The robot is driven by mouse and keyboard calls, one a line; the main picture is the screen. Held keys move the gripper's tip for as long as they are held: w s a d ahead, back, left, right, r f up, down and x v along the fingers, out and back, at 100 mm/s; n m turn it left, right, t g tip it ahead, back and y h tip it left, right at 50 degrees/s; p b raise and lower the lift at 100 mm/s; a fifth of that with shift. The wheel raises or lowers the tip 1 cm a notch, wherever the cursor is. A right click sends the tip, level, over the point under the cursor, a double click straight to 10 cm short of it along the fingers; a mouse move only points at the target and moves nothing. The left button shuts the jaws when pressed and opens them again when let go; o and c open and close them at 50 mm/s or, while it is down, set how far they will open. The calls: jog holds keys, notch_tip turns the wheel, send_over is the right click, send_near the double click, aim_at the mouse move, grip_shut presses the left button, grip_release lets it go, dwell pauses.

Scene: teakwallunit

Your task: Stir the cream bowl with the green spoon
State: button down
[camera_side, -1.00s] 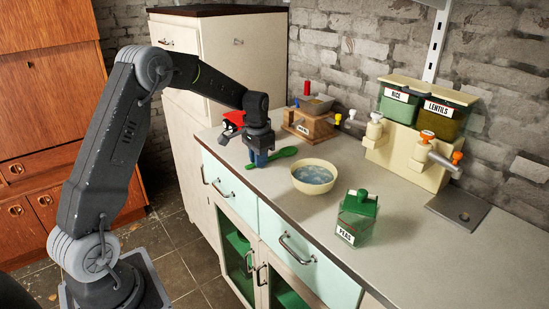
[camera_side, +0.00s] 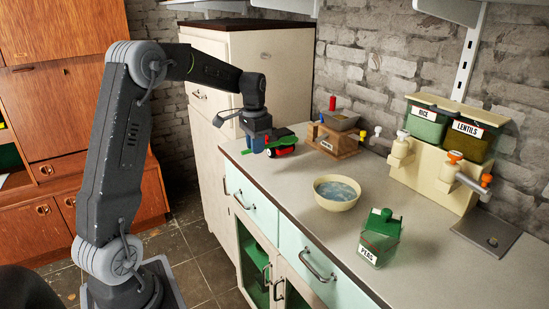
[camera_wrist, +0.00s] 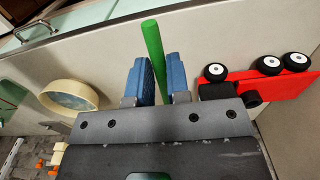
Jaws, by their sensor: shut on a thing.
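My gripper (camera_side: 256,146) is shut on the green spoon's handle (camera_wrist: 153,45), which stands between the blue fingers in the wrist view. In the side view the green spoon (camera_side: 284,135) sticks out to the right of my fingers, in front of or over the red toy truck. It seems to be off the counter. The cream bowl (camera_side: 334,203) stands upright on the counter, right of my gripper and nearer the camera. It holds a pale bluish, liquid-looking filling. It also shows at the left of the wrist view (camera_wrist: 50,102). The spoon is apart from the bowl.
The red truck (camera_wrist: 280,88) with black wheels is close beside my fingers. A wooden grinder-like box (camera_side: 333,140) stands behind the bowl. A green PEAS jar (camera_side: 380,240) is in front right. A cream dispenser (camera_side: 430,175) with RICE and LENTILS bins stands against the brick wall.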

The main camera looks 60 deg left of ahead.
jog(key=s+a+r+g, duration=0.1)
jog(key=s+r, duration=0.1)
jog(key=r, duration=0.8)
jog(key=s+a+r+g, duration=0.1)
jog(key=a+r, duration=0.1)
jog(key=r, duration=0.8)
jog(key=w+d+m+t+y, duration=0.3)
jog(key=d+m+y, duration=0.5)
jog(key=d, duration=0.4)
jog(key=w+d+m+t+y, duration=0.2)
jog(key=w+d+m+y, duration=0.2)
jog(key=d+m+y, duration=0.55)
jog(key=w+d+f+n, duration=0.1)
jog(key=d+f, duration=0.1)
jog(key=f, duration=0.4)
jog(key=w+d+f+h, duration=0.1)
jog(key=w+d+f, duration=0.1)
jog(key=f, duration=0.5)
jog(key=shift+f+n+t, duration=0.15)
jog(key=shift+n+t, duration=0.2)
jog(key=shift+t, duration=0.05)
